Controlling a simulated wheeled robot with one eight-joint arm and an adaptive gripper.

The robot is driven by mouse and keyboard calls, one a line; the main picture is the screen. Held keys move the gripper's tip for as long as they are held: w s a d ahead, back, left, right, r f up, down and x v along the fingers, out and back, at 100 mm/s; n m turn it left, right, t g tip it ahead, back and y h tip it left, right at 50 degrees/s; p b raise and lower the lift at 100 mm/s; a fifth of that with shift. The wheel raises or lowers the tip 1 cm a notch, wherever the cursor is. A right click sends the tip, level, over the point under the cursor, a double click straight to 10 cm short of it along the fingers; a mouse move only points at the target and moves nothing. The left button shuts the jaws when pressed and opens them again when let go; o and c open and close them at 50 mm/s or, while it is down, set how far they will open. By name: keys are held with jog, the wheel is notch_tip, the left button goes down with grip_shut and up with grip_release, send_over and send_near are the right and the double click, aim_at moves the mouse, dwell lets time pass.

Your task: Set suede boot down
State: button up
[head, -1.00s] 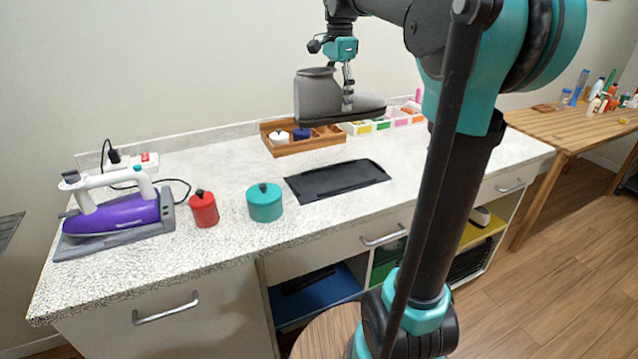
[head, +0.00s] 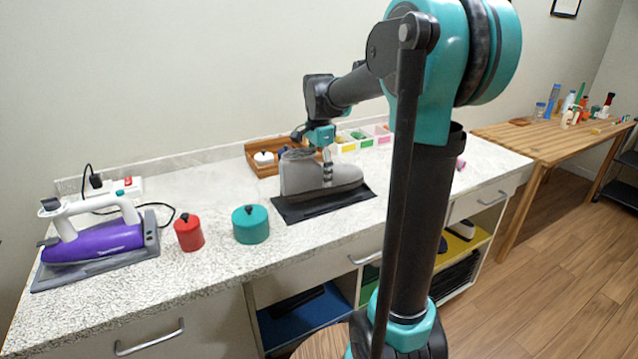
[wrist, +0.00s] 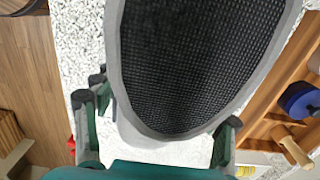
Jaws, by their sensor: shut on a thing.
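The grey suede boot (head: 312,177) is upright over the black mat (head: 318,206) on the speckled counter, toe pointing right. In the wrist view the boot (wrist: 185,70) fills the centre, showing a dark woven surface with a grey rim. The gripper fingers (wrist: 162,130) show on either side of its lower end.
A teal pot (head: 250,226) and a red pot (head: 188,233) stand left of the mat. A purple iron (head: 92,242) is at far left. A wooden tray (head: 252,147) and small coloured bins (head: 362,140) stand behind the boot.

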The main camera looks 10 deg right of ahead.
aim_at(319, 164)
jog(key=shift+f, duration=1.7)
jog(key=o, duration=1.5)
jog(key=shift+f, duration=0.1)
notch_tip(319, 164, up, 12)
jog(key=shift+r, duration=0.15)
